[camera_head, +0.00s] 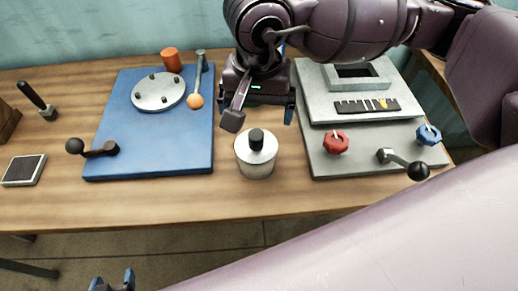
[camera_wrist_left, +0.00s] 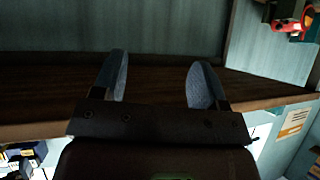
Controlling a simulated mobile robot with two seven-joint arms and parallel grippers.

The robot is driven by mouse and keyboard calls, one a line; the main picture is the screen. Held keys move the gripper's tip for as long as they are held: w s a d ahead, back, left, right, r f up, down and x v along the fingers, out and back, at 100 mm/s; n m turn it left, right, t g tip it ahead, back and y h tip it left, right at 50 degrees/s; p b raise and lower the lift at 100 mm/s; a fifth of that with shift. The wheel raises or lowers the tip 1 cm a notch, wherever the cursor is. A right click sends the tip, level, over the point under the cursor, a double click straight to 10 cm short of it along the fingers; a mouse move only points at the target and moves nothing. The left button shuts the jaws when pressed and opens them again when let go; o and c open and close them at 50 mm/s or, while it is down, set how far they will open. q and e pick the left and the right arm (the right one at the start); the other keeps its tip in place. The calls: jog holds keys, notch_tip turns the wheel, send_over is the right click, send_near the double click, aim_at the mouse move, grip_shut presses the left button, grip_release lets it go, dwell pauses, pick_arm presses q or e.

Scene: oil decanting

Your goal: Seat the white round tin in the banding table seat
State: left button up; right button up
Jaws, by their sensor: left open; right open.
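The white round tin (camera_head: 257,166) with a black knob on top stands upright on the wooden table, between the blue board and the grey board. The banding table seat appears to be the pale round disc (camera_head: 158,92) with several dark pegs, on the blue board (camera_head: 150,140). My right gripper (camera_head: 262,112) is open and points down, just above and behind the tin, holding nothing. My left gripper (camera_head: 112,281) is low at the bottom edge, in front of the table; in the left wrist view it is open and empty (camera_wrist_left: 160,82).
The blue board also carries an orange cylinder (camera_head: 171,60), an orange-tipped lever (camera_head: 197,90) and a black-knobbed crank (camera_head: 95,148). The grey board (camera_head: 325,165) has a red knob (camera_head: 335,142), a blue knob (camera_head: 428,135) and a black-ended lever (camera_head: 405,163). Bare wood surrounds the tin.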

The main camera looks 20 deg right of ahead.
aim_at(256, 145)
jog(key=shift+f, duration=0.2)
notch_tip(256, 145, down, 10)
jog(key=shift+w+a+f+b, duration=0.1)
jog(key=shift+f+b, duration=0.15)
jog(key=shift+b, duration=0.25)
jog(key=shift+c, duration=0.2)
jog(key=shift+r, duration=0.1)
jog(key=c, duration=0.9)
